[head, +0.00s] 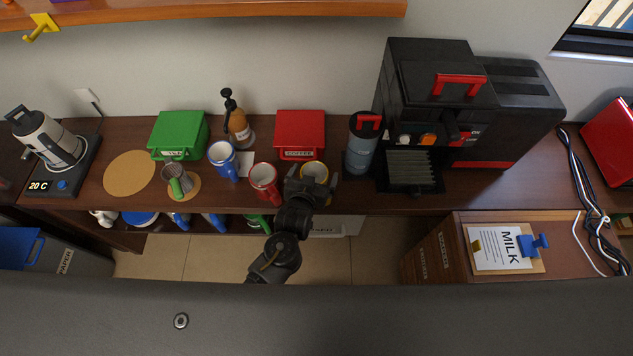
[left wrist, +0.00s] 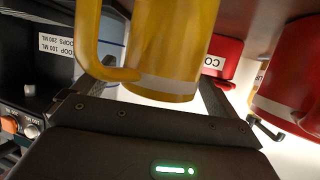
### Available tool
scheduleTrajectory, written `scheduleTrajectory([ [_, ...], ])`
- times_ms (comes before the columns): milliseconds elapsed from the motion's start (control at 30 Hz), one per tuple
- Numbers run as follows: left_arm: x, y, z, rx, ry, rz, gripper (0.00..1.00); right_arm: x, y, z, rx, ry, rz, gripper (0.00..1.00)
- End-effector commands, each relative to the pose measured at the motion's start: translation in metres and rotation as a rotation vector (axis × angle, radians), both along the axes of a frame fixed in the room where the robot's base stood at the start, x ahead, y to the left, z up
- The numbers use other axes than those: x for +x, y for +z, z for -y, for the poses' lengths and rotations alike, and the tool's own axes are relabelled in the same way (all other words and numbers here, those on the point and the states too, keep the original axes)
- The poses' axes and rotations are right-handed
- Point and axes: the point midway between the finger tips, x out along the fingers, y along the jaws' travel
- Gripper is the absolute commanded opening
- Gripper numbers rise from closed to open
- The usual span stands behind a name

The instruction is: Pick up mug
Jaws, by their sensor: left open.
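A yellow mug (head: 314,168) stands on the counter in the head view, partly hidden by my left gripper (head: 312,182). The yellow mug (left wrist: 170,52) looms large in the left wrist view, with its handle on the left side of the picture. My left gripper is open, its fingers apart on either side of the lower picture of the mug. I cannot tell whether they touch it. A red mug (head: 264,178) stands just left of it, and a blue mug (head: 222,157) stands further left. The red mug also shows at the right of the left wrist view (left wrist: 297,72).
A red box (head: 300,128) is behind the yellow mug. A grey canister (head: 361,145) and a black coffee machine (head: 425,110) stand to the right. Counter space near the round mat (head: 128,172) is clear.

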Motion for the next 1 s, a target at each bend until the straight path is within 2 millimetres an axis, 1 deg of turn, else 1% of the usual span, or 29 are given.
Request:
scheduleTrajectory([
  [33, 0.0, 0.0, 0.0, 0.0, 0.0, 0.0, 0.96, 0.0, 0.0, 0.0, 0.0, 0.0, 0.0, 0.36],
  [400, 0.0, 0.0, 0.0, 0.001, 0.0, -0.001, 0.48, 0.0, 0.0, -0.001, 0.001, -0.001, 0.001, 0.36],
  [467, 0.0, 0.001, 0.0, 0.001, 0.0, 0.001, 0.42, 0.0, 0.0, -0.002, 0.002, -0.001, 0.001, 0.36],
  [767, 0.0, 0.003, 0.0, 0.001, 0.0, 0.001, 0.42, 0.0, 0.0, -0.006, 0.008, -0.002, 0.0, 0.36],
  [867, 0.0, 0.011, 0.0, -0.001, 0.0, 0.004, 0.42, 0.0, 0.0, -0.006, 0.008, -0.002, 0.0, 0.36],
  [967, 0.001, 0.023, 0.001, -0.003, 0.002, 0.004, 0.42, 0.0, 0.0, -0.006, 0.008, -0.002, 0.0, 0.36],
  [1000, 0.001, 0.03, 0.001, -0.003, 0.002, 0.005, 0.42, 0.0, 0.0, -0.006, 0.008, -0.002, 0.0, 0.36],
])
